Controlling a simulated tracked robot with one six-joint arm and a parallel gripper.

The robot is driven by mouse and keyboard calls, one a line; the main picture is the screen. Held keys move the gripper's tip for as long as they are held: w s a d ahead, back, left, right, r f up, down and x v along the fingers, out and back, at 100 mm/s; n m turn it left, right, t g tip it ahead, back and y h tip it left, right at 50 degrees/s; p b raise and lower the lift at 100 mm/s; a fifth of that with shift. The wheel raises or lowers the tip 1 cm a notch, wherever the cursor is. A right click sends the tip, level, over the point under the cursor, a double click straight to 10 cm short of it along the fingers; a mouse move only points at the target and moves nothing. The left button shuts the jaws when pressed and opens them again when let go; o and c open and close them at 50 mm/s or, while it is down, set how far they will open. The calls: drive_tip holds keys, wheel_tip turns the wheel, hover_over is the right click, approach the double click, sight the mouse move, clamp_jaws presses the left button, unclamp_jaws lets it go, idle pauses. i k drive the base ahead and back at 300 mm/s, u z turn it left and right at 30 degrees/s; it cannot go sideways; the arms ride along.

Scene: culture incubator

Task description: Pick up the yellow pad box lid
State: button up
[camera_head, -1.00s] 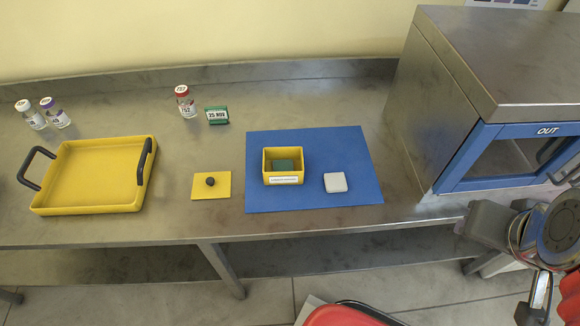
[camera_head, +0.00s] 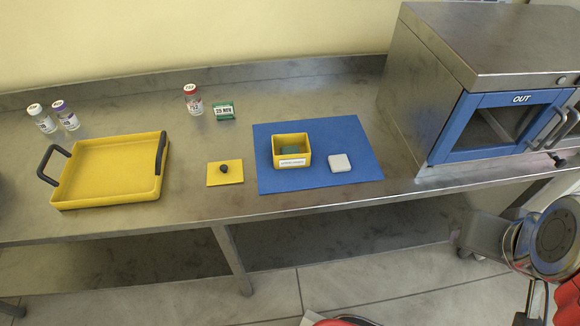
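The yellow pad box lid (camera_head: 233,172) lies flat on the steel bench, with a dark round knob on top. It is just left of the blue mat (camera_head: 320,182). The open yellow pad box (camera_head: 290,161) stands on the mat with a white label on its front and a green pad inside. My arm shows at the lower right, well away from the lid and below the bench edge. My gripper's fingers cannot be made out, so whether it is open or shut is not visible.
A pale square block (camera_head: 340,163) sits on the mat. A yellow tray (camera_head: 110,170) with black handles is left of the lid. Vials (camera_head: 193,100) and a green date block (camera_head: 223,111) stand behind. The incubator (camera_head: 490,90) with its blue-framed door is at the right.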

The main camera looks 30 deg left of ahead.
sight(227, 172)
drive_tip(key=z, duration=0.05)
drive_tip(key=k, duration=0.4)
drive_tip(key=u, duration=1.2)
drive_tip(key=i, duration=0.5)
